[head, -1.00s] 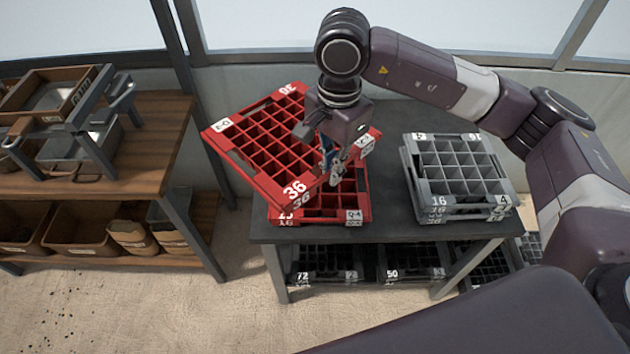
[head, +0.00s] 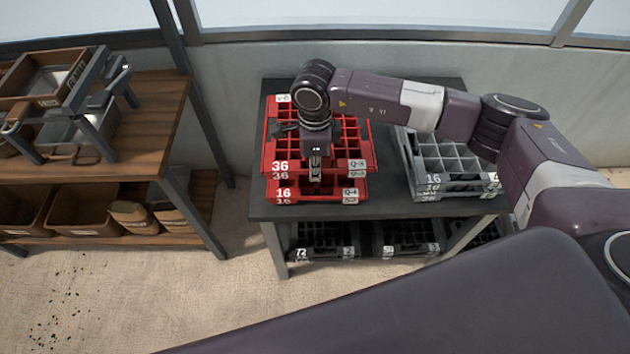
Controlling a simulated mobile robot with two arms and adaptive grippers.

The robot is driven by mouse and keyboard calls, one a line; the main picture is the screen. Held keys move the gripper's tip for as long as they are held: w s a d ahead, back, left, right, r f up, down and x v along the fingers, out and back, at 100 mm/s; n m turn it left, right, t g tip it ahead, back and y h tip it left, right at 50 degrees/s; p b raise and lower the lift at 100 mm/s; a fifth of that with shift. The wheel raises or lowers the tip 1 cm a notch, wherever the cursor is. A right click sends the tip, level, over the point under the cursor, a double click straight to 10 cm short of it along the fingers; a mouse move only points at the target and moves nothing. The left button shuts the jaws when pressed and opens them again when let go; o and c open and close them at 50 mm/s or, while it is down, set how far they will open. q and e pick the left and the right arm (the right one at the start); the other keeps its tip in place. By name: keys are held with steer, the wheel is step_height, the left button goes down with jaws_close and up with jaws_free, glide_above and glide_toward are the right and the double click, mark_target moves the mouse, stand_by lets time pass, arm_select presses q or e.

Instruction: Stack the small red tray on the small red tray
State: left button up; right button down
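A red gridded tray marked 36 (head: 280,166) lies over another red tray marked 16 (head: 284,193) on the dark table. Their front edges run roughly parallel, and the upper tray covers most of the lower one. I cannot tell whether the upper tray rests fully on the lower. My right gripper (head: 315,172) points down at the middle of the upper tray's front rim, with its fingers close together on that rim. The gripper and wrist hide part of the upper tray's grid. My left gripper is not in view.
Grey trays marked 16 (head: 462,184) are stacked right of the red ones on the dark table (head: 385,208), partly behind my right arm. Black trays (head: 330,246) sit on the shelf below. A wooden shelf unit (head: 152,130) with bins stands at left.

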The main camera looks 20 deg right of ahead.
step_height(320, 180, down, 3)
steer(key=shift+f, duration=0.15)
step_height(320, 180, down, 4)
steer(key=shift+f+p, duration=0.2)
steer(key=shift+p, duration=0.5)
steer(key=c, duration=2.6)
jaws_free()
steer(key=shift+f, duration=0.1)
steer(key=o, duration=0.4)
steer(key=shift+o, duration=0.2)
